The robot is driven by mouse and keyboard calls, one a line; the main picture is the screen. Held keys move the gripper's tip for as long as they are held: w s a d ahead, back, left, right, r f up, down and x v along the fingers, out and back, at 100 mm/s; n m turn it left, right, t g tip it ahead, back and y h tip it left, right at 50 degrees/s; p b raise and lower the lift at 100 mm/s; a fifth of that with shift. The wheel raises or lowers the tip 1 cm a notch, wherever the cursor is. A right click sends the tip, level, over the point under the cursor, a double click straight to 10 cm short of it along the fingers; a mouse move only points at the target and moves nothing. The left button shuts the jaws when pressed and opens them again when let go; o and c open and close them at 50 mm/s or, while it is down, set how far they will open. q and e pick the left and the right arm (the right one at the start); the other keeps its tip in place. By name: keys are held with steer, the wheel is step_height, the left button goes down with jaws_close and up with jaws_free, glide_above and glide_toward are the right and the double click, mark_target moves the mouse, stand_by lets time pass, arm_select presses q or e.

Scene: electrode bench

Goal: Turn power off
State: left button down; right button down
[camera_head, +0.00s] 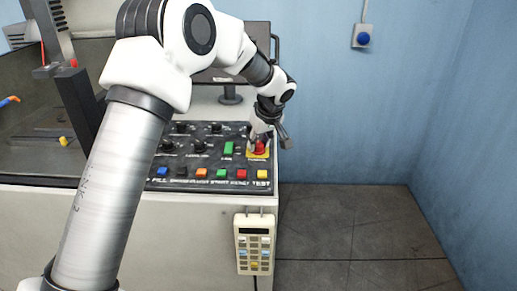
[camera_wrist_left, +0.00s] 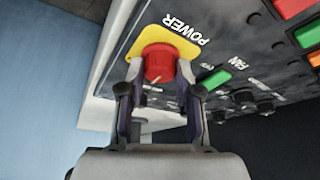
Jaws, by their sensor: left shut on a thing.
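A red power knob (camera_head: 259,147) sits on a yellow plate at the right side of the black control panel (camera_head: 185,152). The wrist view shows the red knob (camera_wrist_left: 158,64) on its yellow plate (camera_wrist_left: 172,37), labelled POWER. My left gripper (camera_head: 260,140) reaches down to the knob from above. In the wrist view the left gripper's two fingers (camera_wrist_left: 160,88) stand on either side of the knob, shut on it. The fingers partly hide the knob in the head view. My right gripper is in neither view.
A monitor stands behind the panel. A keypad pendant (camera_head: 254,243) hangs on the bench front. The floor (camera_head: 345,225) on the right is clear.

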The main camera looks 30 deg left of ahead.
arm_select(q)
steer(key=n+g, duration=0.1)
steer(key=n, duration=0.1)
steer(key=shift+n, duration=0.4)
steer(key=shift+w+n+g+y+p, duration=0.15)
steer(key=shift+n+g+p, duration=0.4)
steer(key=shift+n, duration=0.6)
steer(key=shift+n+g+y+p, duration=0.15)
steer(key=shift+n+g+p, duration=0.35)
steer(key=shift+n, duration=0.65)
steer(key=c, duration=0.8)
jaws_free()
steer(key=v, duration=1.2)
